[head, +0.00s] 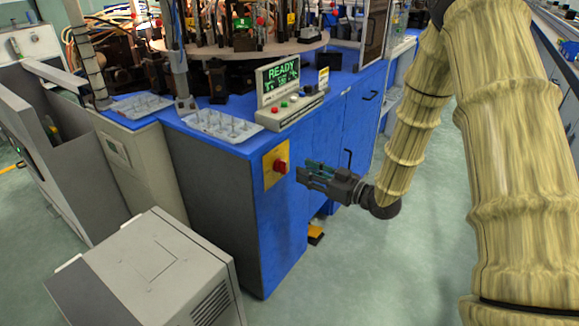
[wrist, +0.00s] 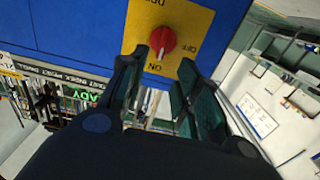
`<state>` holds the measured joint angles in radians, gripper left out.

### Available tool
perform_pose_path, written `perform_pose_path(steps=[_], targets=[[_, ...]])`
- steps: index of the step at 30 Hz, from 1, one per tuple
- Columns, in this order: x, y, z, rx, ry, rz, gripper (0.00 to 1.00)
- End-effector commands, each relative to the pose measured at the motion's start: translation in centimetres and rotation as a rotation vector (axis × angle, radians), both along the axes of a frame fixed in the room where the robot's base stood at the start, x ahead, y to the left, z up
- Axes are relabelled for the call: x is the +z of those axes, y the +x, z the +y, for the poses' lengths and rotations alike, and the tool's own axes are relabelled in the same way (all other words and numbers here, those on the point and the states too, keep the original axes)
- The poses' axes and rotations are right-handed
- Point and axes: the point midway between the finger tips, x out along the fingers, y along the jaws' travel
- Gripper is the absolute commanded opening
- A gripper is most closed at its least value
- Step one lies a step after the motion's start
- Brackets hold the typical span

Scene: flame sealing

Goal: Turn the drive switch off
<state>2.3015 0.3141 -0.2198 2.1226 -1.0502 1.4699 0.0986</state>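The drive switch is a red rotary knob (head: 281,166) on a yellow plate (head: 269,179), fixed to the blue cabinet's side. In the wrist view the knob (wrist: 164,41) shows a white mark pointing toward the word ON, with OFF printed to the right on the plate (wrist: 150,16). My gripper (head: 303,172) is just right of the knob in the head view, with a small gap between them. In the wrist view its two fingers (wrist: 162,62) are spread, and the knob appears beyond and between their tips, not gripped.
The blue cabinet (head: 215,207) carries a console (head: 290,108) with a screen reading READY, and grey trays (head: 222,126). A grey box unit (head: 150,270) stands on the floor at front left. Green floor (head: 400,270) lies open below my arm.

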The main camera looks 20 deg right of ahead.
Motion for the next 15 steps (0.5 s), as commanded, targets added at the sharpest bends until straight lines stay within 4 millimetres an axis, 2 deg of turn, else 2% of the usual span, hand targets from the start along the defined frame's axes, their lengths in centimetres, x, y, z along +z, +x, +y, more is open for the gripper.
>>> perform_pose_path(steps=[9,15], targets=[[-0.1,3.8,3.0,0.001,-0.001,-0.001,0.32],[-0.1,4.9,3.8,0.0,-0.002,0.001,0.32]])
